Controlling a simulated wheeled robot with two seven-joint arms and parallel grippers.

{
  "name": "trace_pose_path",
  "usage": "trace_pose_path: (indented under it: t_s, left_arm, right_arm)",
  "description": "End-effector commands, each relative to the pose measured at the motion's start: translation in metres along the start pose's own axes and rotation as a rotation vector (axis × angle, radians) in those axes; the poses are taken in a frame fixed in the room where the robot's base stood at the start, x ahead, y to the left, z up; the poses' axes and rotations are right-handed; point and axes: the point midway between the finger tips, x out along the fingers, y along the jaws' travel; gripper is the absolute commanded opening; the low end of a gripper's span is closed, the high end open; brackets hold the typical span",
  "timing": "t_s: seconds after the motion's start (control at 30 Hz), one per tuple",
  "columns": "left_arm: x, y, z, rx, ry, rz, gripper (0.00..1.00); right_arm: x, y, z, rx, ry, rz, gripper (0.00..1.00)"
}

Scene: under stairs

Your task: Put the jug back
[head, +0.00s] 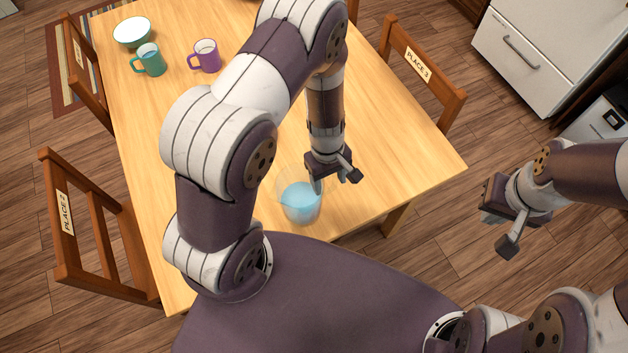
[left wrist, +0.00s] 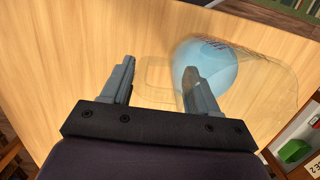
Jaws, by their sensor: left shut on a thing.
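The clear jug (head: 301,204) holds pale blue liquid and is at the near end of the wooden table, close to its front edge. It also shows in the left wrist view (left wrist: 270,85), with its see-through handle reaching between my fingers. My left gripper (head: 333,182) is shut on the jug at its handle; its fingers (left wrist: 155,82) stand apart on either side of the handle. I cannot tell whether the jug's base touches the table. My right gripper (head: 497,228) is off to the right above the floor, apparently open and empty.
A teal mug (head: 151,62), a purple mug (head: 205,57) and a white bowl (head: 132,31) stand at the table's far left. Chairs marked PLACE 2 (head: 72,225) and PLACE 3 (head: 425,70) flank the table (head: 405,150). A white cabinet (head: 540,50) is at upper right.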

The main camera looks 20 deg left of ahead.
Motion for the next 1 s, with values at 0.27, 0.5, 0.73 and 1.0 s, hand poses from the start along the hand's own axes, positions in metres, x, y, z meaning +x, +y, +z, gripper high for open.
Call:
trace_pose_path:
  t_s: [0.27, 0.5, 0.73, 1.0]
  left_arm:
    - [0.037, 0.002, -0.006, -0.002, 0.0, -0.001, 0.0]
    - [0.04, 0.002, -0.006, 0.0, 0.001, 0.001, 0.0]
    - [0.043, 0.001, -0.007, 0.0, 0.001, 0.0, 0.8]
    - [0.043, 0.001, -0.007, 0.0, 0.0, -0.001, 0.85]
  right_arm:
    - [0.001, 0.0, 0.0, 0.0, 0.0, 0.0, 0.0]
    - [0.001, 0.0, 0.0, 0.0, 0.0, 0.0, 0.0]
    - [0.003, 0.0, 0.001, 0.0, 0.0, 0.0, 0.0]
    - [0.003, 0.0, 0.0, 0.0, 0.0, 0.0, 0.0]
